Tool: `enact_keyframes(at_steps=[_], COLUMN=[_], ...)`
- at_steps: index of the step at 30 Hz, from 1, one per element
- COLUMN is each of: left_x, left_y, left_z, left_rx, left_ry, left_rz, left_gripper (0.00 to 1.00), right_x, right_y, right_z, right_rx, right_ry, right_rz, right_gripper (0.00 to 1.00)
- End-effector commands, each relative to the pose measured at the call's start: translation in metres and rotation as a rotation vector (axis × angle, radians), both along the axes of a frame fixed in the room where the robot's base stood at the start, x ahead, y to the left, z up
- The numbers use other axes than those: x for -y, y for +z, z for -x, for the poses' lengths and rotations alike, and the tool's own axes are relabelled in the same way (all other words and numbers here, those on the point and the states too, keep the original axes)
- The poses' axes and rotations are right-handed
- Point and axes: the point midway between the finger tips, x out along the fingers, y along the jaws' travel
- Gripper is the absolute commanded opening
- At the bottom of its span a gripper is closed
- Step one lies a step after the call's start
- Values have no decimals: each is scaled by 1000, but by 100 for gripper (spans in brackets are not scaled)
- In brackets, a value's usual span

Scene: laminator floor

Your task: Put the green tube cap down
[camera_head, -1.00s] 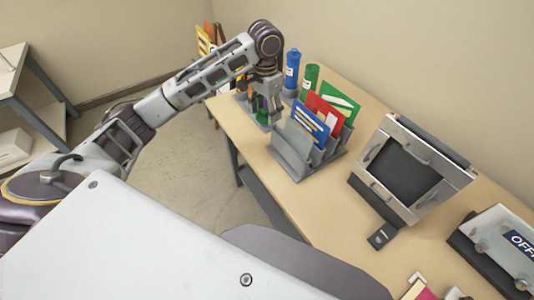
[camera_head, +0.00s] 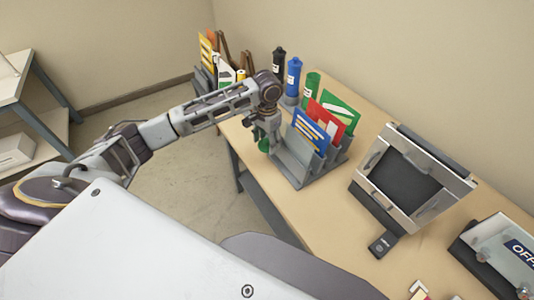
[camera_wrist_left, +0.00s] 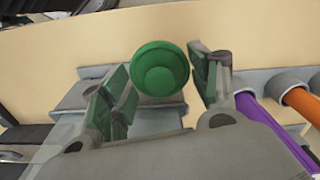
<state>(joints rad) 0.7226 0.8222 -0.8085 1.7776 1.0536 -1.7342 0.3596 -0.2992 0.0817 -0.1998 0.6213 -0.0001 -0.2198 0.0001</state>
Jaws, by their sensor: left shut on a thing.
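My left gripper (camera_head: 264,138) is shut on the green tube cap (camera_head: 263,146), over the table near its front edge, just left of the grey folder holder. The left wrist view shows the round cap (camera_wrist_left: 160,70) between the green-padded fingers of the left gripper (camera_wrist_left: 160,88). A green tube (camera_head: 311,86), a blue tube (camera_head: 293,76) and a black tube (camera_head: 279,61) stand upright behind the gripper. My right gripper is not in view.
The grey holder (camera_head: 292,164) with blue, red and green folders stands close on the right. A framed machine (camera_head: 440,202) is farther right. The left wrist view shows a purple tube (camera_wrist_left: 268,132) and an orange tube (camera_wrist_left: 302,103). Some bare tabletop (camera_head: 300,210) lies at the front.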

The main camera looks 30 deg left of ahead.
Motion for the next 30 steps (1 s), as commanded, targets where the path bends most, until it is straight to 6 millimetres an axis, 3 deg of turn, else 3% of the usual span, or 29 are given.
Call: enact_keyframes(at_steps=[6, 20, 30], left_x=[0, 0, 0], left_y=[-22, -27, -63], left_z=[0, 0, 0], left_rx=[-1, -1, -2], left_ry=[0, 0, 0], left_rz=[0, 0, -1], left_gripper=[45, 45, 45], right_x=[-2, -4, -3], right_y=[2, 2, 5], right_z=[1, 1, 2], right_rx=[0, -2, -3], right_ry=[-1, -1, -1], right_rz=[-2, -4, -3], right_gripper=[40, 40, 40])
